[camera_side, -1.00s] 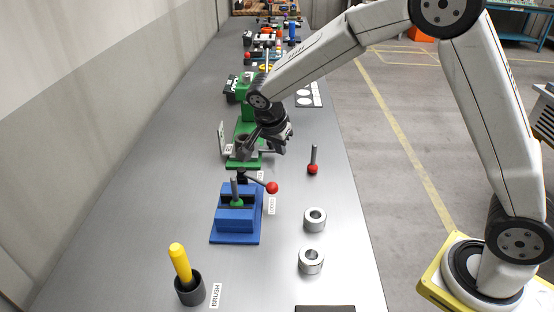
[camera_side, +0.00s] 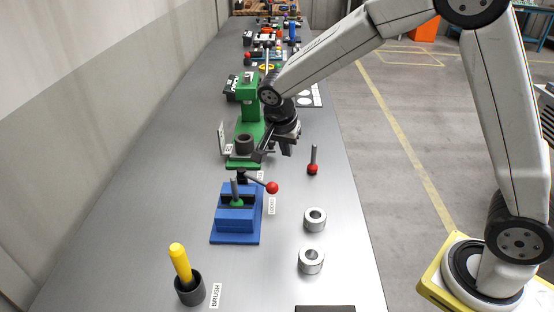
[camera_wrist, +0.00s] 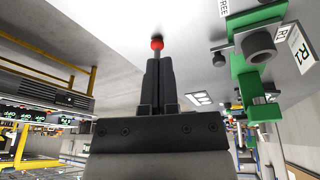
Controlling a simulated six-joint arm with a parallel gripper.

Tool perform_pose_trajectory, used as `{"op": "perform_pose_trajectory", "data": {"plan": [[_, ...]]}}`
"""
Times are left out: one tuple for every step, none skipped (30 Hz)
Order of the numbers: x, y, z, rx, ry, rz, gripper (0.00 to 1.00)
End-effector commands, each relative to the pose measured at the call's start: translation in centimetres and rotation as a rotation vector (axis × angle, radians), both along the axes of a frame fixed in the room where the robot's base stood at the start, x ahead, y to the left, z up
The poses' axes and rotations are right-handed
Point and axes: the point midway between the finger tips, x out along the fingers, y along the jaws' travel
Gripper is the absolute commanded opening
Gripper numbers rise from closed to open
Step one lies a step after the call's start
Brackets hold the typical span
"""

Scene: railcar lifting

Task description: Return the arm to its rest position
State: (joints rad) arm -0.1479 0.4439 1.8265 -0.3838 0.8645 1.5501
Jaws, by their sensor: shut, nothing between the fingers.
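My gripper (camera_side: 261,157) is over the bench beside the green press (camera_side: 249,112), on its right and near side in the side view. Its fingers are together and empty; they show closed in the wrist view (camera_wrist: 157,64). The green press, with a dark round bushing (camera_side: 245,144) on its base, also shows at the right of the wrist view (camera_wrist: 243,72). A pin with a red ball (camera_side: 313,168) stands on the bench to the right of my gripper. In the wrist view this red ball (camera_wrist: 157,43) shows just beyond the fingertips, apart from them as far as I can tell.
A blue fixture (camera_side: 236,222) with a red-knobbed lever (camera_side: 272,187) stands nearer the camera. Two metal rings (camera_side: 315,220) lie to its right. A yellow-handled brush (camera_side: 180,262) stands in a dark cup (camera_side: 190,290). The bench's right strip is mostly clear.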

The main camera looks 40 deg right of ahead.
Motion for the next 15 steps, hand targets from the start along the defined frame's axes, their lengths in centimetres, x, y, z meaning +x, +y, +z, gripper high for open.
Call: {"op": "perform_pose_trajectory", "data": {"plan": [[-0.8,-0.2,-0.1,0.012,0.012,0.045,0.00],[-1.2,-0.2,-0.1,0.020,0.017,0.077,0.00],[-1.7,-0.3,-0.2,0.030,0.026,0.119,0.00],[-2.2,-0.3,-0.3,0.038,0.032,0.153,0.00],[-2.7,-0.4,-0.4,0.045,0.038,0.186,0.00],[-3.3,-0.5,-0.5,0.054,0.043,0.232,0.00],[-3.7,-0.5,-0.6,0.061,0.048,0.264,0.00],[-4.2,-0.5,-0.7,0.069,0.052,0.297,0.00],[-4.8,-0.6,-0.8,0.076,0.056,0.342,0.00],[-5.3,-0.6,-0.9,0.082,0.058,0.375,0.00],[-5.8,-0.7,-0.9,0.087,0.061,0.408,0.00],[-6.4,-0.7,-1.1,0.094,0.063,0.452,0.00],[-6.8,-0.8,-1.1,0.098,0.064,0.483,0.00],[-7.3,-0.8,-1.2,0.101,0.064,0.516,0.00],[-8.0,-0.9,-1.3,0.107,0.065,0.559,0.00]]}}
